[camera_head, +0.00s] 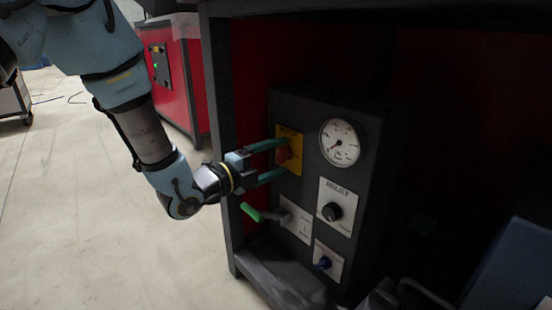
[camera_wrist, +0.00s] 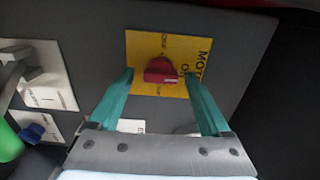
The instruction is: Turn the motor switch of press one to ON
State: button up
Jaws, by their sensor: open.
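The motor switch is a red knob (camera_head: 284,155) on a yellow plate (camera_head: 291,139), at the upper left of a dark control panel (camera_head: 305,109). The wrist view shows the red knob (camera_wrist: 160,70) and the yellow plate (camera_wrist: 140,45) with partly readable "MOTO" lettering. My gripper (camera_head: 282,161) is open, its two teal fingers reaching toward the plate on either side of the knob. In the wrist view my gripper (camera_wrist: 160,82) has one fingertip left and one right of the knob, with gaps showing. I cannot tell whether the fingertips touch the plate.
The panel also bears a round gauge (camera_head: 340,142), a black knob (camera_head: 332,212), a green-handled lever (camera_head: 252,212) just below my gripper, and a blue knob (camera_head: 324,262). A dark frame post (camera_head: 217,120) stands left of the panel. Open floor (camera_head: 90,220) lies to the left.

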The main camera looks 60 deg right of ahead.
jog(key=p+v, duration=0.3)
jog(key=v, duration=0.7)
jog(key=shift+a, duration=0.4)
jog(key=shift+w, duration=0.1)
